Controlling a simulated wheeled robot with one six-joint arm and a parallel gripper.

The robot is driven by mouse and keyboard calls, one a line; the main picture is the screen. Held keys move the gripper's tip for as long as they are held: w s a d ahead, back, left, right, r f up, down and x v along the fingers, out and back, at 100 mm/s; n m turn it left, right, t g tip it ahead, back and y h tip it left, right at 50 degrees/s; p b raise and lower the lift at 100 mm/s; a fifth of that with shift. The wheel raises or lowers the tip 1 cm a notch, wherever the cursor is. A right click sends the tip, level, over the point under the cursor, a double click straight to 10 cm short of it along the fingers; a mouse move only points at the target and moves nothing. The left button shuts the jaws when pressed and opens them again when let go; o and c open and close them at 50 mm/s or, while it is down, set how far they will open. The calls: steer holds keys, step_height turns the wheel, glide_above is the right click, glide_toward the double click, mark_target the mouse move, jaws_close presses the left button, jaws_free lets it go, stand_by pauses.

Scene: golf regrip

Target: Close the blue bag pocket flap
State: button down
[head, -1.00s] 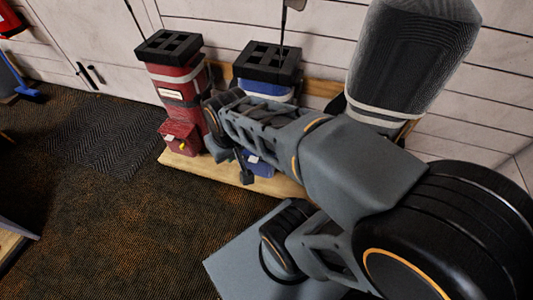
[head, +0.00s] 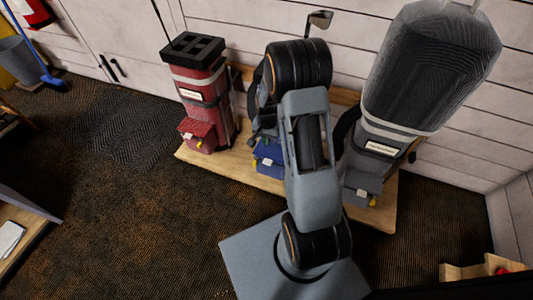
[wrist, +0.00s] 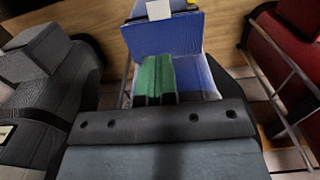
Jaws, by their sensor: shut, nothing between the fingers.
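The blue bag pocket (head: 268,153) shows in the head view just left of my arm; the rest of the blue bag is mostly hidden behind the arm. In the wrist view, its flap (wrist: 165,33) is a blue panel with a white tag and a bit of yellow at its far edge. I cannot tell whether the flap lies flush. My gripper (wrist: 157,80) shows in the wrist view as green fingers close together, shut and empty, in front of the blue panels. Whether they touch is unclear.
A red bag (head: 205,90) stands left of the blue one and a tall grey bag (head: 425,75) stands right, all on a wooden platform (head: 383,210) against the white wall. The carpet (head: 130,220) at front left is clear.

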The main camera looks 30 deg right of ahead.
mark_target(267, 163)
step_height(267, 163, down, 14)
steer(key=b, duration=0.5)
steer(key=shift+s+a+f+b, duration=0.1)
steer(key=shift+b, duration=0.25)
steer(key=shift+s+f+b, duration=0.2)
steer(key=shift+f+b, duration=0.1)
steer(key=shift+f, duration=0.45)
step_height(267, 163, up, 15)
steer(key=p, duration=0.7)
steer(key=shift+w+p, duration=0.15)
steer(key=shift+p, duration=0.15)
